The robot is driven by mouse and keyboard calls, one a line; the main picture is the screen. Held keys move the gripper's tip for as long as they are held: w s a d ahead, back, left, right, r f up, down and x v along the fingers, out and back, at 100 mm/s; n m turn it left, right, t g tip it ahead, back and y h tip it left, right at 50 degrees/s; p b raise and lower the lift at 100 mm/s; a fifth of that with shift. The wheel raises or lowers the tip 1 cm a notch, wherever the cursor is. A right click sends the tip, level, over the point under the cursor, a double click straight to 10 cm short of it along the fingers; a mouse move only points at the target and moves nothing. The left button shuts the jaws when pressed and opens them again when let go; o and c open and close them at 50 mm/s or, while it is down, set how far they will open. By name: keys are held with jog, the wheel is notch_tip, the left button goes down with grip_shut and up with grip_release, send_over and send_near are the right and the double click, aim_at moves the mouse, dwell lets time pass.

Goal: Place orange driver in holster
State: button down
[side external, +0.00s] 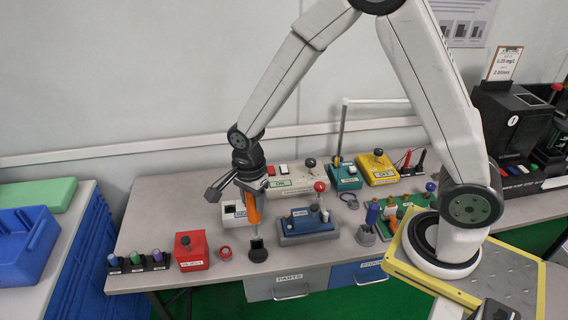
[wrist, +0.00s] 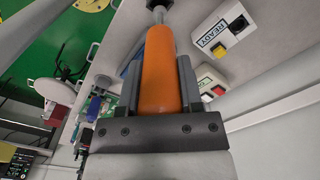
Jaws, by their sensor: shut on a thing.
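The orange driver (side external: 253,208) hangs upright, shaft down, below my gripper (side external: 249,192). My gripper is shut on its orange handle. In the wrist view the handle (wrist: 160,75) lies between the two dark fingers, with a metal shaft beyond it. A small black holster (side external: 258,253) stands on the bench right below the driver. The shaft's lower end meets the holster's top in the side view; I cannot tell whether the tip is inside or just above.
A blue tester (side external: 308,224) with a red-ball lever stands close right of the driver. A white READY box (side external: 234,214) is behind it. A red box (side external: 191,250) and a red ring (side external: 225,253) are to the left.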

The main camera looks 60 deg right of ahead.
aim_at(254, 219)
jog(key=shift+f, duration=3.65)
jog(key=shift+c, duration=1.3)
grip_release()
jog(key=shift+r, duration=0.2)
jog(key=shift+r, duration=6)
